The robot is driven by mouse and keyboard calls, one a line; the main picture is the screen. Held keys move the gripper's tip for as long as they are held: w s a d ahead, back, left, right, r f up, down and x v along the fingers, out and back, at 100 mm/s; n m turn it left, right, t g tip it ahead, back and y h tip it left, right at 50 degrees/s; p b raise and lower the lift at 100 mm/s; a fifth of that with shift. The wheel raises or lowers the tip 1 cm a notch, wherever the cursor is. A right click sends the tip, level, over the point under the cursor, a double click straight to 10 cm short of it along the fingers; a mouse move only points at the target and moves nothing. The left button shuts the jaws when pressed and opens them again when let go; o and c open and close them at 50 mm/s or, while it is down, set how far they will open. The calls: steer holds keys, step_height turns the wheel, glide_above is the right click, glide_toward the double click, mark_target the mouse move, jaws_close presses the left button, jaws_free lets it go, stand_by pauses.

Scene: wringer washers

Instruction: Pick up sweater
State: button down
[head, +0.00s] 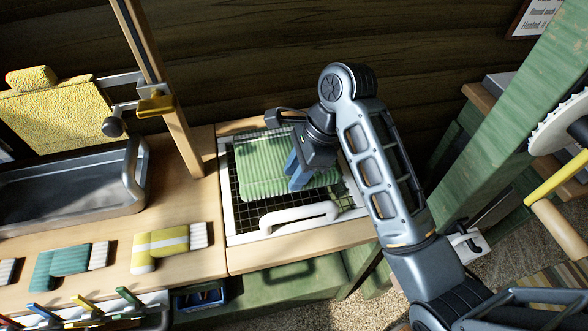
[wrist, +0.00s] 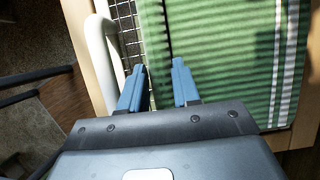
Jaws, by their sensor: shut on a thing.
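A green striped folded cloth, which looks like the sweater (head: 262,152), lies flat on a dark wire grid in a white-framed tray. It also fills the right of the wrist view (wrist: 225,60). My gripper (head: 297,178) points down at the sweater's right front part. In the wrist view my gripper's two blue fingers (wrist: 158,75) stand a little apart with the sweater's near edge between them. The gripper is shut on that edge. The fingertips' exact grip is partly hidden in the head view.
The white-framed tray (head: 229,213) has a raised white handle (head: 298,214) in front of the sweater. A wooden post (head: 160,95), a metal basin (head: 65,195) and a yellow textured cloth (head: 55,115) stand left. A green beam (head: 510,130) rises at right.

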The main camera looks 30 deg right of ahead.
step_height(320, 180, up, 8)
steer(key=p, duration=0.6)
steer(key=shift+w+f+b, duration=0.1)
steer(key=shift+f+b, duration=0.1)
steer(key=shift+b, duration=0.2)
steer(key=shift+r, duration=0.75)
steer(key=shift+r, duration=0.1)
